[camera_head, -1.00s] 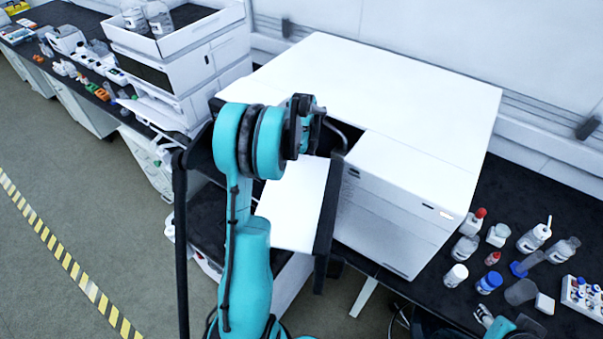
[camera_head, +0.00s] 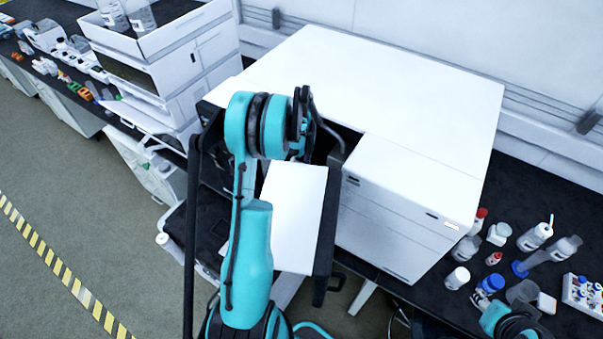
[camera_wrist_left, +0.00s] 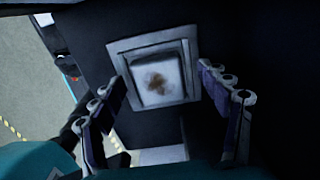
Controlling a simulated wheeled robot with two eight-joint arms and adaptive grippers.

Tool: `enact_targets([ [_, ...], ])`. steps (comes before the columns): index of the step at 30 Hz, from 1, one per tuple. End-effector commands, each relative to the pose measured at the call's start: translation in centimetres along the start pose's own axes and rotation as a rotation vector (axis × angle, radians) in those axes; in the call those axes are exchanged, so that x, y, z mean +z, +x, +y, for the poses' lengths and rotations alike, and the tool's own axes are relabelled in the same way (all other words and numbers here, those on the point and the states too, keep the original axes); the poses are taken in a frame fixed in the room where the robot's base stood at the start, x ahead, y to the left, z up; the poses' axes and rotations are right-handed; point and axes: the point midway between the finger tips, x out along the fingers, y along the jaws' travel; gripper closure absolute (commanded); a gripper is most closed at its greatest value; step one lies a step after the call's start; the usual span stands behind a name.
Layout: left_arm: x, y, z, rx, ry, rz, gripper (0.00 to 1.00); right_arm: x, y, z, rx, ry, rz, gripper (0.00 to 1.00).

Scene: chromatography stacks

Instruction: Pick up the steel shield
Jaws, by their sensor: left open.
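In the left wrist view, a light grey square plate (camera_wrist_left: 160,80) with a brown stain, which looks like the steel shield, sits in a paler square frame (camera_wrist_left: 118,47) on a dark wall. My left gripper (camera_wrist_left: 162,77) is open, with one finger on either side of the plate. I see no clear contact with it. In the head view, my left arm reaches into the opening of the white instrument (camera_head: 400,85), and its gripper and the plate are hidden there. My right gripper (camera_head: 480,299) is partly in view at the lower right, its fingers unclear.
An open white door panel (camera_head: 297,215) with a dark edge stands beside my left arm. Bottles and jars, among them a blue-capped one (camera_head: 491,283), crowd the black bench on the right. A stacked white instrument (camera_head: 175,65) stands at the left.

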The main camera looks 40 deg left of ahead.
Motion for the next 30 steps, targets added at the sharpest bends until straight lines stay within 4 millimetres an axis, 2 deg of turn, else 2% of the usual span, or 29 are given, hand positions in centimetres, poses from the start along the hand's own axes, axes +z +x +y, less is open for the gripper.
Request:
enact_targets([
  [5,0.0,0.0,0.0,0.0,0.0,0.0,0.24,0.0,0.0,0.0,0.0,0.0,0.0,0.6],
  [6,0.0,0.0,0.0,0.0,0.0,0.0,0.27,0.0,0.0,0.0,0.0,0.0,0.0,0.6],
  [12,-0.1,0.0,0.0,0.0,0.0,0.0,0.8,0.0,0.0,0.0,0.0,0.0,0.0,0.6],
  [13,-0.1,0.0,0.0,0.0,0.0,0.0,0.86,0.0,0.0,0.0,0.0,0.0,0.0,0.6],
  [23,-0.1,-0.2,0.0,0.0,0.001,0.0,0.85,0.0,0.0,0.0,0.0,0.0,0.0,0.6],
  [30,-0.1,-2.4,0.0,0.0,0.001,0.0,0.85,-0.1,-0.2,0.0,0.0,0.0,0.0,0.6],
])
